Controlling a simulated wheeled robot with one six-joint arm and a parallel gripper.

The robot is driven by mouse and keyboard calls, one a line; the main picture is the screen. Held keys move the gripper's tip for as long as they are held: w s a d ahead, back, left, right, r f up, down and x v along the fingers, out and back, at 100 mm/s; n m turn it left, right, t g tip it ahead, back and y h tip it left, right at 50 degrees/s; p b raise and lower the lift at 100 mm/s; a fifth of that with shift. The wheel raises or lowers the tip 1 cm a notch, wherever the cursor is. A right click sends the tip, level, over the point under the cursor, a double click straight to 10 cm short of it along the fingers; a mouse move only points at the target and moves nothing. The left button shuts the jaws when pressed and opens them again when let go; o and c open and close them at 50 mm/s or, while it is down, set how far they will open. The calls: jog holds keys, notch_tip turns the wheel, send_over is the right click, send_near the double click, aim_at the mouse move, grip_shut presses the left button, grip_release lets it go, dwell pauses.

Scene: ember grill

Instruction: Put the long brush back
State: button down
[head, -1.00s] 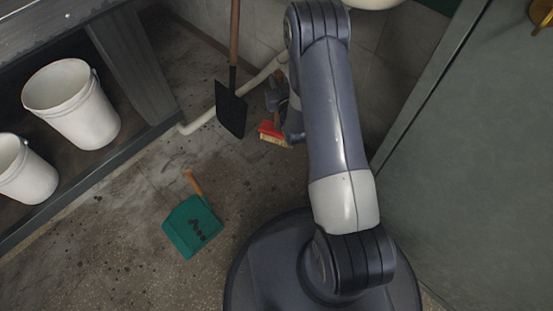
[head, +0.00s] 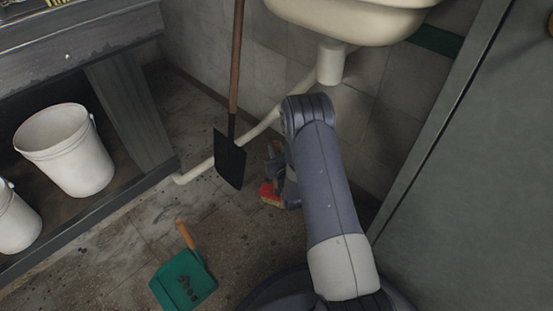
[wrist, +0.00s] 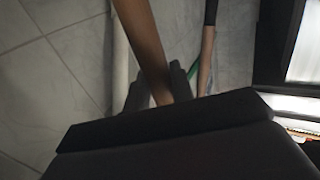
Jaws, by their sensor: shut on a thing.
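The brush shows a red head with pale bristles (head: 271,194) low near the floor in the head view, just left of my arm. Its wooden handle (wrist: 143,40) runs up through the wrist view between my two fingers. My gripper (wrist: 160,92) is shut on this handle. In the head view my arm hides most of the handle and the gripper. The wrist housing covers the lower part of the wrist view, so the head is hidden there.
A black-bladed shovel (head: 230,158) stands upright left of the brush. A cream pipe (head: 200,171) runs along the wall below a basin (head: 345,20). A green dustpan (head: 183,280) holding dark bits lies on the floor. White buckets (head: 66,150) stand under the left bench. A grey panel is right.

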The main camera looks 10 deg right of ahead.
jog(key=shift+f+b, duration=0.35)
jog(key=shift+f, duration=0.9)
jog(key=shift+f, duration=0.15)
jog(key=c, duration=1.2)
grip_release()
jog(key=s+p, duration=0.4)
jog(key=s, duration=0.8)
jog(key=shift+d+r, duration=0.25)
jog(key=shift+d, duration=0.05)
